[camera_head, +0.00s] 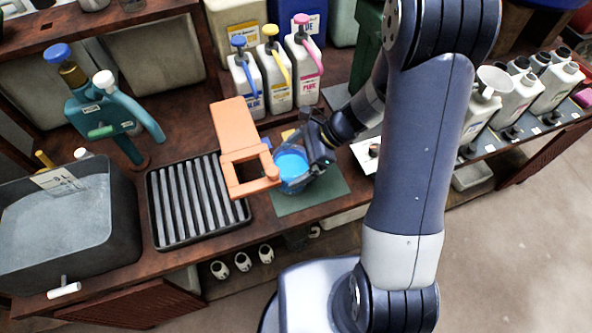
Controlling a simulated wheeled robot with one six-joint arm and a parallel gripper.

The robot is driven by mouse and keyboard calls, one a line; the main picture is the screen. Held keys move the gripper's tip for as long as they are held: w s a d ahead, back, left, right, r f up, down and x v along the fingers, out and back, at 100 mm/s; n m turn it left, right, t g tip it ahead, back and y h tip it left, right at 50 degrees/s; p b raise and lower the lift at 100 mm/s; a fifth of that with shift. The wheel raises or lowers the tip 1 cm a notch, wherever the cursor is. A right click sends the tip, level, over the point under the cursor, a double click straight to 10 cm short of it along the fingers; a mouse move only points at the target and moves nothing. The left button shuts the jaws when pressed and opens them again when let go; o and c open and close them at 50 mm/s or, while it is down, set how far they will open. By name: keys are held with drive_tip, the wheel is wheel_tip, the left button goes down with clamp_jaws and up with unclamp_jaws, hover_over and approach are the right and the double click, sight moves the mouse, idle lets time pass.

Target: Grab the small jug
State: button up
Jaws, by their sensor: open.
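A small clear jug (291,170) with bright blue liquid stands on a dark green mat (318,194) on the wooden bench, near the middle of the view. My gripper (313,158) is open at the right side of the jug, close against it in the picture. The dark jaws overlap the jug's right edge, so I cannot tell whether they touch it or surround it. The jug's right side and any handle there are partly hidden by my gripper.
An orange bracket (234,136) stands just left of the jug. Left of it are a ribbed black tray (190,200), a grey basin (70,225) and a teal pump (100,112). Several pump bottles (277,75) stand behind. White bottles (520,95) line the right.

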drive_tip(key=shift+s+a+f, duration=0.1)
drive_tip(key=shift+a+f, duration=0.35)
drive_tip(key=shift+c, duration=0.4)
drive_tip(key=c, duration=1.1)
